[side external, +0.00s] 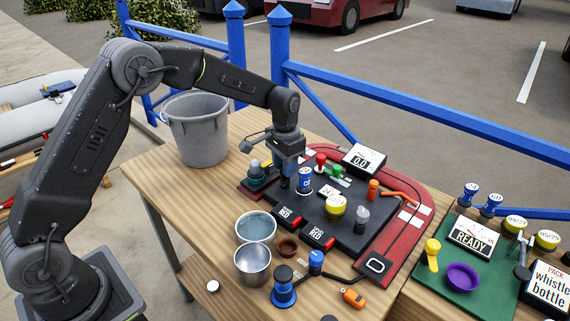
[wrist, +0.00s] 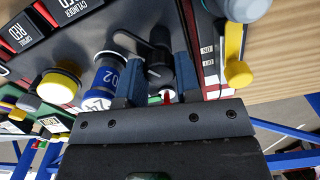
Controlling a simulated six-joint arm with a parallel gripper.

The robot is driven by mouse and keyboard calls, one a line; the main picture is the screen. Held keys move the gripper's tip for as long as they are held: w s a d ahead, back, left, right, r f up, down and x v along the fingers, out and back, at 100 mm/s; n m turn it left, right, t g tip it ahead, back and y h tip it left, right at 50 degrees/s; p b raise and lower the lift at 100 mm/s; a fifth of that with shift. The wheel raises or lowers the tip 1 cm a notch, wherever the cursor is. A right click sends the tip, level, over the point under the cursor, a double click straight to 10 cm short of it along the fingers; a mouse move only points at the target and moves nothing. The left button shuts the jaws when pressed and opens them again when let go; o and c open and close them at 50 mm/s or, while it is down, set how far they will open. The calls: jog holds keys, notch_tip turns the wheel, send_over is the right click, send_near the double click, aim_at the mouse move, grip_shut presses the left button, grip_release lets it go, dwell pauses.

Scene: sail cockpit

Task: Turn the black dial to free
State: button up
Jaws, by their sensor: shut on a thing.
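The black dial (wrist: 158,52) is between my gripper's fingers in the wrist view, with a black lever-like arm pointing to the upper left. It sits on the dark panel (side external: 345,229). My gripper (side external: 287,178) is low over the panel's left part in the side view and is shut on the dial; it also shows in the wrist view (wrist: 160,85). The gripper hides most of the dial in the side view. Small white labels (wrist: 208,62) lie right of the dial in the wrist view; I cannot read a "free" mark.
A blue cylinder (side external: 304,182) stands close beside my gripper. Two cups (side external: 252,265) stand in front. A grey bucket (side external: 196,130) is behind left.

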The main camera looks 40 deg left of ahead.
dwell(0.3)
jog(key=o, duration=0.9)
jog(key=shift+r, duration=6.95)
